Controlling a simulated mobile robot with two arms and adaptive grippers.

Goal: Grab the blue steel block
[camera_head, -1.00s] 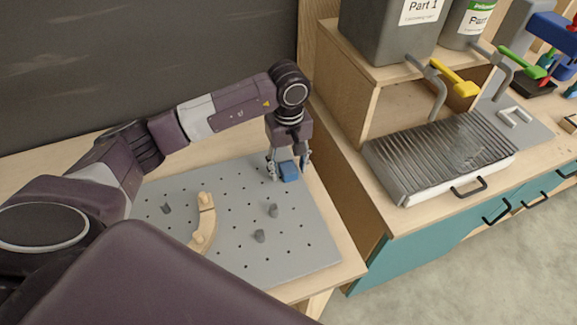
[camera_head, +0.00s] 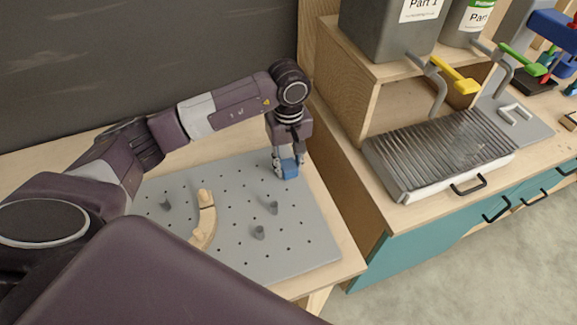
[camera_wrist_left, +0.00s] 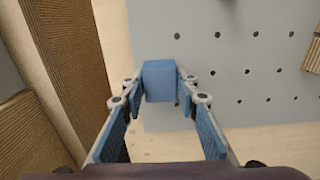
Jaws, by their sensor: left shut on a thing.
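The blue steel block (camera_head: 289,169) is at the far right corner of the grey pegboard (camera_head: 240,250) in the head view. My left gripper (camera_head: 286,165) points down over it and is shut on it. In the left wrist view the blue block (camera_wrist_left: 159,80) sits between the two fingertips of the left gripper (camera_wrist_left: 160,84), touched on both sides. I cannot tell whether the block rests on the board or is lifted slightly. My right gripper is not in view.
A curved wooden piece (camera_head: 205,222) and grey pegs (camera_head: 259,232) stand on the board. To the right are a wooden shelf unit, a ribbed metal tray (camera_head: 440,155), and a yellow-handled tap (camera_head: 455,78). A dark wall (camera_head: 140,60) stands behind.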

